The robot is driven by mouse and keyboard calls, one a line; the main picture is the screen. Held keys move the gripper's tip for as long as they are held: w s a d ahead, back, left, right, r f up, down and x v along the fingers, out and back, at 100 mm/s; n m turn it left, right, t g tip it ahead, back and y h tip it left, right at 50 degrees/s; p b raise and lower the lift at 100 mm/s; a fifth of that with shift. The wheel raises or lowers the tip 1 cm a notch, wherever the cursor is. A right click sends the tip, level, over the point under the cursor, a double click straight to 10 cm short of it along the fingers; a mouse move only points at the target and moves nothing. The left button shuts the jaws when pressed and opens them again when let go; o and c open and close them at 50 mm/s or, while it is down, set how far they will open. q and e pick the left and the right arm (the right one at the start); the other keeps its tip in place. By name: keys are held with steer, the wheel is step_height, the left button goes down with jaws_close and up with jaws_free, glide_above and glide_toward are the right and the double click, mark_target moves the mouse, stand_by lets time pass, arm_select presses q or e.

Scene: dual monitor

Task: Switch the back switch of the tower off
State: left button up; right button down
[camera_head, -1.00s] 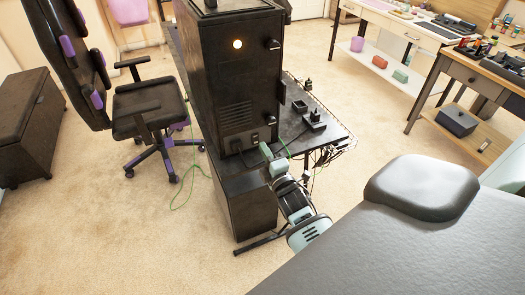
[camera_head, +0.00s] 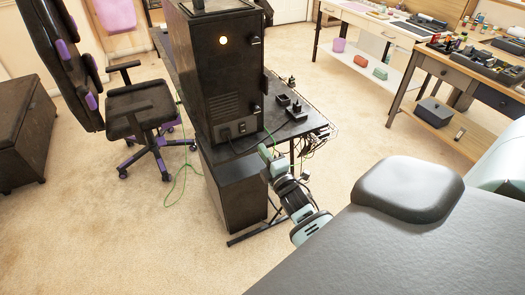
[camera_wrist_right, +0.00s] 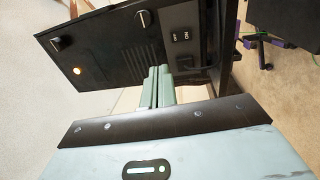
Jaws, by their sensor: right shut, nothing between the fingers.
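The black tower (camera_head: 225,75) stands on the dark desk with its back panel facing me. A round light (camera_head: 224,41) glows near its top and also shows in the right wrist view (camera_wrist_right: 77,71). The back switch (camera_wrist_right: 181,36) is a small dark rocker beside the plugged cable, low on the panel; it also shows in the head view (camera_head: 242,127). Its tilt is too small to tell. My right gripper (camera_head: 265,150) is shut and empty, just off the panel's lower right corner. In the right wrist view its fingertips (camera_wrist_right: 159,71) point at the panel beside the switch, apparently not touching it.
A dark cabinet (camera_head: 235,185) is under the desk (camera_head: 262,112). Cables hang at the desk's right edge (camera_head: 318,138), and a green cable (camera_head: 179,185) trails left. A chair (camera_head: 138,105) stands left. The carpet between desk and right-hand tables is clear.

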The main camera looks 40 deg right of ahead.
arm_select(q)
steer(key=shift+s+a, duration=0.1)
steer(key=shift+a, duration=0.15)
arm_select(e)
steer(key=shift+s+a, duration=0.1)
steer(key=shift+s, duration=0.35)
arm_select(q)
steer(key=shift+w+r, duration=0.1)
steer(key=shift+w, duration=0.1)
